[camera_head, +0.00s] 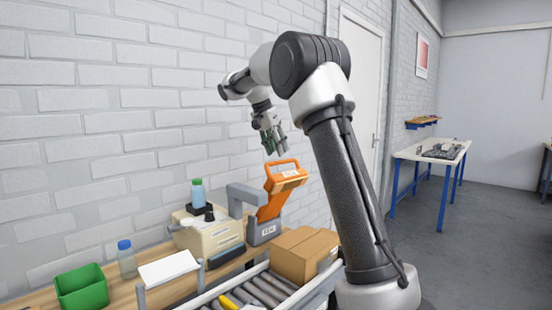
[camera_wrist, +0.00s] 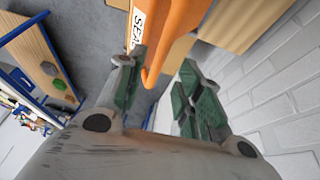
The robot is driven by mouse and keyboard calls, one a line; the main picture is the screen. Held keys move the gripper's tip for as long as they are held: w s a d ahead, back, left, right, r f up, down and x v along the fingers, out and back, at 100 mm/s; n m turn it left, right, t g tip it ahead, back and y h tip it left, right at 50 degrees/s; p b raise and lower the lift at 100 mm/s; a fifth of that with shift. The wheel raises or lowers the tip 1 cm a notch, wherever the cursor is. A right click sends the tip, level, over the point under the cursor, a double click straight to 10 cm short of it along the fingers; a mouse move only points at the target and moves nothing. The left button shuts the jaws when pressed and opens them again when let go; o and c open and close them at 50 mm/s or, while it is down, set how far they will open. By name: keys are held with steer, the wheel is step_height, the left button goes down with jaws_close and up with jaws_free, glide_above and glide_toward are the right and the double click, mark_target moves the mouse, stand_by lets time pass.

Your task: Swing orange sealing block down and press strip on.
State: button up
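The orange sealing block (camera_head: 276,201) stands tilted up on a grey base (camera_head: 263,231) on the wooden bench, with a loop handle (camera_head: 283,162) at its top. My gripper (camera_head: 275,151) is just above and slightly left of that handle, fingers pointing down. In the wrist view the orange block (camera_wrist: 180,18) fills the top middle, and its handle end (camera_wrist: 150,76) shows between the two green-padded fingers (camera_wrist: 160,84). The fingers are apart and not closed on the handle. A brown cardboard box (camera_head: 298,262) sits right of the base. I cannot make out the strip.
The box rests on a roller conveyor (camera_head: 264,291). A clear bottle (camera_head: 127,260) and green bin (camera_head: 82,288) stand further left. A brick wall is close behind.

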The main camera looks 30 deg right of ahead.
steer(key=shift+x, duration=2.25)
jaws_close()
